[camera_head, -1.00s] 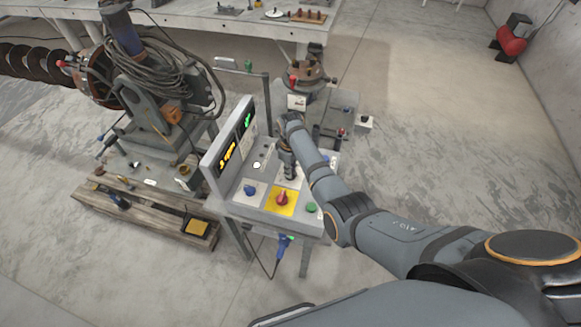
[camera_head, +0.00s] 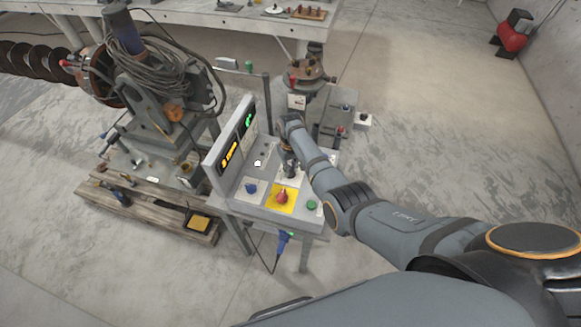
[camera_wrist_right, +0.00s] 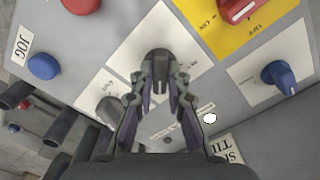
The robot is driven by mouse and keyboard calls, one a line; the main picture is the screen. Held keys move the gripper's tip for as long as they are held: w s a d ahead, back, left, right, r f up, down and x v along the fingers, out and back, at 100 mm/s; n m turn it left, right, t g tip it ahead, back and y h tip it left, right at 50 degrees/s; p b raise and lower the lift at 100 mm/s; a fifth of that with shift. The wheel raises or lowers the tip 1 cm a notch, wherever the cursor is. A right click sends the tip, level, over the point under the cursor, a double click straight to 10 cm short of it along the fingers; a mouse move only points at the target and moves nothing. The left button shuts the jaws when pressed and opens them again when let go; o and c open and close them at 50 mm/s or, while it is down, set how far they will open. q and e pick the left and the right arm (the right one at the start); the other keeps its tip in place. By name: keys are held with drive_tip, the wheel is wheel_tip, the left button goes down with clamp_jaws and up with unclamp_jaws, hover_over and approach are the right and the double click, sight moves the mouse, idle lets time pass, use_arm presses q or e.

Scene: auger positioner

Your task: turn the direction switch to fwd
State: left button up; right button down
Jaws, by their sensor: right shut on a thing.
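The control panel (camera_head: 229,205) is a grey console with an upright display board. A dark rotary switch (camera_wrist_right: 158,58) on a white plate shows in the right wrist view. It appears to be the direction switch, but its plate lettering is too small and turned to read. My right gripper (camera_wrist_right: 160,84) is shut on this switch from above. In the head view my right gripper (camera_head: 290,170) reaches down onto the panel and hides the switch. The pointer's setting cannot be told. My left gripper is not in view.
Near the gripper are a red switch on a yellow plate (camera_wrist_right: 205,35), a blue knob (camera_wrist_right: 280,76), a grey knob (camera_wrist_right: 108,108) and a blue JOG button (camera_wrist_right: 44,66). The auger machine (camera_head: 155,115) stands left of the panel. Open floor (camera_head: 440,130) lies right.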

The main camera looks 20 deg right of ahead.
sight(291, 169)
drive_tip(key=shift+w+r, duration=0.1)
drive_tip(key=c, duration=1.3)
unclamp_jaws()
wheel_tip(291, 169, up, 12)
drive_tip(key=shift+f, duration=0.1)
